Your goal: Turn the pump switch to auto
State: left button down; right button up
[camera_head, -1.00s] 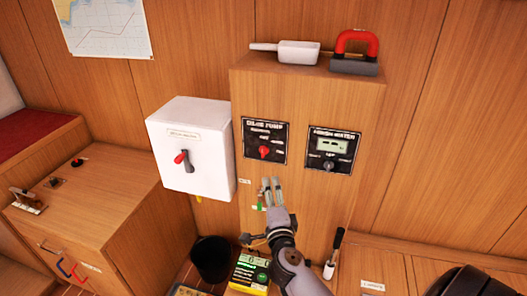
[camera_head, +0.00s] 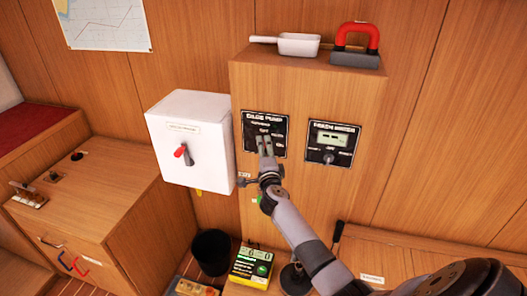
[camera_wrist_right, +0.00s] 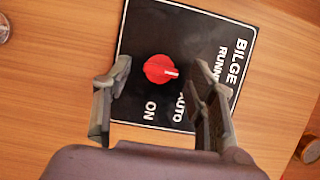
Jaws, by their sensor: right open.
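The bilge pump panel (camera_head: 252,120) is a black plate on the front of the wooden cabinet. In the right wrist view the panel (camera_wrist_right: 215,45) carries a red round knob (camera_wrist_right: 160,69) with a pale pointer mark, and the words AUTO and ON beside it. My right gripper (camera_head: 265,143) is in front of this panel and hides the knob in the head view. In the right wrist view the fingers of my right gripper (camera_wrist_right: 160,85) are open, one on each side of the knob, apart from it. My left gripper is not in view.
A second black panel (camera_head: 331,144) with a display and knob is to the right. A white box (camera_head: 187,145) with a red-tipped switch is to the left. A white scoop (camera_head: 298,45) and a red-handled block (camera_head: 356,50) lie on the cabinet.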

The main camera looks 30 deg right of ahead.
jog(key=shift+w+d, duration=0.15)
jog(key=shift+w, duration=0.05)
jog(key=shift+c, duration=0.4)
jog(key=c, duration=1.1)
